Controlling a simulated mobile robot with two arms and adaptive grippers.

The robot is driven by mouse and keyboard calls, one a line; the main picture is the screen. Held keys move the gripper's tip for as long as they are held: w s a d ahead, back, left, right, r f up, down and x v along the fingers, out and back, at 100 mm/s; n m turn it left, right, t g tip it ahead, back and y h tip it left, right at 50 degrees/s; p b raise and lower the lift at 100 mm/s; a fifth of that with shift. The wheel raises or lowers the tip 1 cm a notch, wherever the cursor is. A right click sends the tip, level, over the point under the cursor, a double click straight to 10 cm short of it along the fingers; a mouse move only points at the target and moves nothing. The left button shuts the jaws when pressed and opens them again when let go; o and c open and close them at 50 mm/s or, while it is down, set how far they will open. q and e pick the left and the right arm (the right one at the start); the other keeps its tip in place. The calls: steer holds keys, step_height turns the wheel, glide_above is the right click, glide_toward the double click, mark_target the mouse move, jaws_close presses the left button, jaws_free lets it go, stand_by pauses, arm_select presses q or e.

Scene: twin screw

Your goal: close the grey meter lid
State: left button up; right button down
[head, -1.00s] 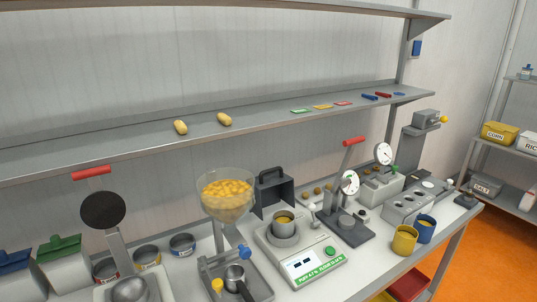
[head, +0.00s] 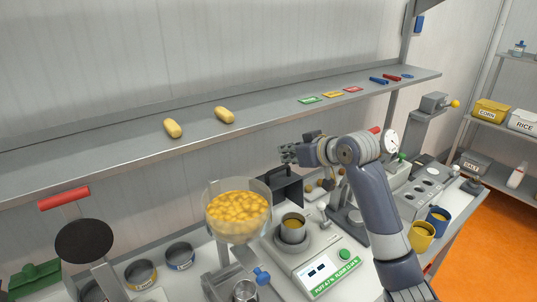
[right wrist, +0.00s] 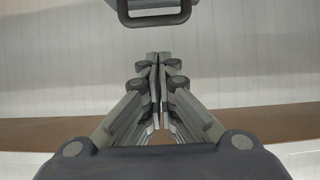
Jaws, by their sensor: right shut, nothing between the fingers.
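The dark grey meter lid (head: 288,190) stands raised at the back of the white meter (head: 318,262), with its handle at the top. The meter has a small display, a green button and a green label. A grey cup (head: 293,228) with yellow contents sits on it. My right gripper (head: 286,154) is shut and empty, just above and behind the lid's handle in the head view; I cannot tell whether they touch. In the right wrist view the shut fingers (right wrist: 158,58) point toward a dark handle (right wrist: 155,18), with a visible gap in the picture. My left gripper is out of view.
A hopper of yellow kernels (head: 238,210) stands left of the meter. The wall shelf (head: 250,135) runs behind and above my right gripper. Dial instruments stand to the right, partly behind my right arm. Yellow (head: 421,237) and blue (head: 437,221) cups stand near the right edge.

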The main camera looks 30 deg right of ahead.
steer(key=r, duration=0.1)
steer(key=p, duration=0.3)
glide_above(274, 178)
steer(key=s, duration=0.1)
steer(key=shift+s+d+f, duration=0.15)
steer(key=shift+d+f, duration=0.05)
steer(key=shift+f, duration=0.7)
steer(key=p+x, duration=0.1)
steer(key=x, duration=0.3)
steer(key=shift+r, duration=0.1)
steer(key=shift+s+d+f+p, duration=0.1)
steer(key=shift+s+f+p, duration=0.6)
steer(key=shift+s+p, duration=0.3)
steer(key=shift+s+d+f, duration=0.15)
steer(key=shift+s+f, duration=0.05)
steer(key=shift+s, duration=0.4)
steer(key=shift+s+p, duration=0.15)
steer(key=shift+p, duration=0.15)
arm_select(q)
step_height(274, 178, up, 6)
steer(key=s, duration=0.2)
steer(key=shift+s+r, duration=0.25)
arm_select(e)
steer(key=shift+f, duration=0.2)
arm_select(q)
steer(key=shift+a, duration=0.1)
